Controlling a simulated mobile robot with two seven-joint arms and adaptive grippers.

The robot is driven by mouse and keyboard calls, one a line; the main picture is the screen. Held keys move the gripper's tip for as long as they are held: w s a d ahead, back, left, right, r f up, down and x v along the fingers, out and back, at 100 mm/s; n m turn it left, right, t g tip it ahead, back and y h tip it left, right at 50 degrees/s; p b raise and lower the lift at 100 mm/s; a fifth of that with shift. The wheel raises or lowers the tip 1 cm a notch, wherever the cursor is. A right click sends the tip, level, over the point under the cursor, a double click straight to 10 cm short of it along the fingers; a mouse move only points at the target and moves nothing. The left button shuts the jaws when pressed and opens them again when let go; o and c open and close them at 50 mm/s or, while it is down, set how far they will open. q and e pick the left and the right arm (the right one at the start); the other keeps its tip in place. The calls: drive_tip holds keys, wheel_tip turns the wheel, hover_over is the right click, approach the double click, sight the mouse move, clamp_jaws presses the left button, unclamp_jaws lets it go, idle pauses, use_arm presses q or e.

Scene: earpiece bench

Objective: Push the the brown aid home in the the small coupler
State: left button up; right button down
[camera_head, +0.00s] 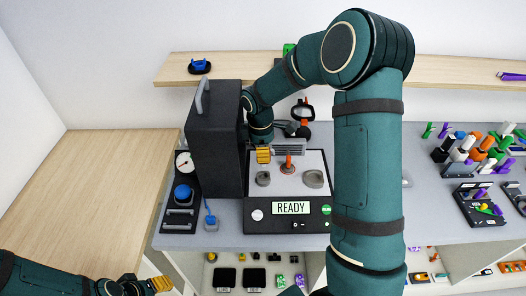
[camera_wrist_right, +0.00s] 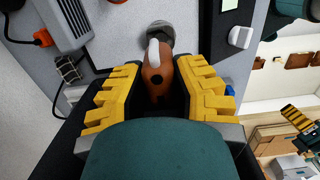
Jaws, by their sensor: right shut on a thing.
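My right gripper (camera_head: 263,155) is over the left part of the test box, just behind the small coupler (camera_head: 263,178). In the right wrist view its yellow fingers (camera_wrist_right: 158,95) are shut on the brown aid (camera_wrist_right: 156,80), which has a pale curved part. The small grey coupler (camera_wrist_right: 160,33) shows just beyond the aid's end. I cannot tell whether the aid touches it. In the head view the aid is hidden. My left gripper (camera_head: 160,284) is low at the bottom left, away from the box; its jaw opening is unclear.
The test box's display (camera_head: 292,208) reads READY. An orange-tipped piece (camera_head: 289,165) and a larger grey coupler (camera_head: 313,179) are on its plate. A tall dark case (camera_head: 215,140) stands close on the left; a finned grey block (camera_head: 288,147) is behind. The wooden table (camera_head: 90,180) is clear.

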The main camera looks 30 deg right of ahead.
sight(263, 166)
drive_tip(key=shift+a, duration=0.1)
drive_tip(key=shift+f, duration=0.2)
drive_tip(key=shift+f+b, duration=2.1)
drive_tip(key=shift+f, duration=0.75)
drive_tip(key=shift+s+f, duration=0.1)
drive_tip(key=shift+f, duration=0.45)
drive_tip(key=c, duration=0.6)
unclamp_jaws()
drive_tip(key=shift+r, duration=0.2)
